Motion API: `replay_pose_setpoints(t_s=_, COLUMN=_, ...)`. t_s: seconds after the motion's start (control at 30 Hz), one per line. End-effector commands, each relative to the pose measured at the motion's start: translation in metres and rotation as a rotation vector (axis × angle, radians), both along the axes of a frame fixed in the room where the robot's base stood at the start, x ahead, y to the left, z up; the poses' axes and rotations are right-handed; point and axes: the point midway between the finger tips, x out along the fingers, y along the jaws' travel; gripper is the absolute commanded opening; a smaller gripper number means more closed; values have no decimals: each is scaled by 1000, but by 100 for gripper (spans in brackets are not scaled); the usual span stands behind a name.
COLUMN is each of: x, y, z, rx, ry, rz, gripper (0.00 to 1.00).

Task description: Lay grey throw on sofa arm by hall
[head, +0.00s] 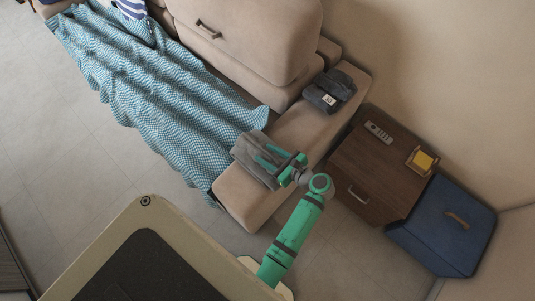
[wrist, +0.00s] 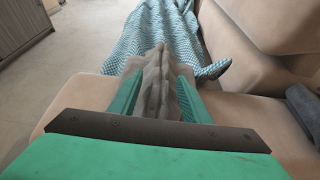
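The grey throw (head: 249,160) is a folded grey cloth at the left edge of the sofa arm (head: 244,199), beside the patterned blanket. I cannot tell whether its whole weight rests on the arm. My gripper (head: 268,159) is over it, its green fingers on either side of a raised fold. In the wrist view the bunched grey throw (wrist: 158,85) fills the gap between the fingers of my gripper (wrist: 158,98), which looks shut on it. The throw's underside is hidden.
A dark folded cloth with a white label (head: 330,91) lies further back on the sofa arm. A blue zigzag blanket (head: 150,85) covers the seat. A brown side table (head: 372,165) with a remote and a yellow item, and a blue box (head: 443,225), stand right.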

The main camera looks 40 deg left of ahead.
Motion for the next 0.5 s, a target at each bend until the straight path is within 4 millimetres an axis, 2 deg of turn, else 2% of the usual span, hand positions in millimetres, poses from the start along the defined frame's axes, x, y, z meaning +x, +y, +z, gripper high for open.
replay_pose_setpoints(t_s=0.13, x=0, y=-1, z=2, rx=0, ry=0, rz=-1, gripper=44)
replay_pose_setpoints(t_s=0.27, x=0, y=-13, z=7, rx=0, ry=-1, rz=-2, gripper=44)
replay_pose_setpoints(t_s=0.5, x=-3, y=-56, z=25, rx=-1, ry=-1, rz=-4, gripper=44)
